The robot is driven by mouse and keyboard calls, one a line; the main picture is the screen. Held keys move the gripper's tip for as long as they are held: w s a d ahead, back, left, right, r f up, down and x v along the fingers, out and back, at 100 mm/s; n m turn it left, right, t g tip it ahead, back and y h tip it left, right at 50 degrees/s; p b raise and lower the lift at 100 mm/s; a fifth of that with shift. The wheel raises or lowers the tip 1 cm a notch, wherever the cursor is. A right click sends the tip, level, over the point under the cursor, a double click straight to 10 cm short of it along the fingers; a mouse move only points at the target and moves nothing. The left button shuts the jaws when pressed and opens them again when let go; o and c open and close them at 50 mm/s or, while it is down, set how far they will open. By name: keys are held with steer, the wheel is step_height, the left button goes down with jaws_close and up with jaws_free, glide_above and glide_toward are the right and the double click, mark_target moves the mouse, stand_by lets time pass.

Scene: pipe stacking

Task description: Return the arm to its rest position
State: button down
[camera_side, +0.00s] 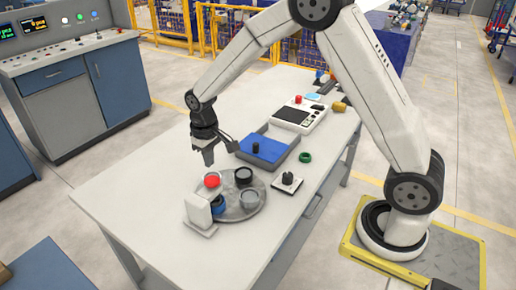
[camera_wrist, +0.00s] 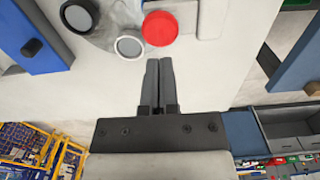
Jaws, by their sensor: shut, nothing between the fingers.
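My gripper (camera_side: 208,157) hangs above the white table, fingers down, behind the round grey plate (camera_side: 233,214). It is shut and empty; in the wrist view its fingertips (camera_wrist: 159,62) meet just below the red-topped piece. On the plate stand the red-topped piece (camera_side: 212,180), a black pipe piece (camera_side: 243,175), a grey pipe piece (camera_side: 249,199) and a blue piece (camera_side: 218,206) partly hidden by a white bracket (camera_side: 197,210). The red (camera_wrist: 160,28), grey (camera_wrist: 129,44) and black (camera_wrist: 78,15) pieces also show in the wrist view.
A blue-floored tray (camera_side: 262,158) with a black peg (camera_side: 256,147) lies right of my gripper. A green ring (camera_side: 305,157), a small base with a black knob (camera_side: 287,179) and a device with a screen (camera_side: 297,116) are farther right. The table's left part (camera_side: 130,192) is clear.

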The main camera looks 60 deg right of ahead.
steer(key=shift+s, duration=0.1)
steer(key=s+r+t, duration=0.2)
steer(key=s, duration=1.5)
steer(key=shift+s+d+r+t, duration=0.25)
steer(key=shift+s+t, duration=0.05)
steer(key=shift+s, duration=0.05)
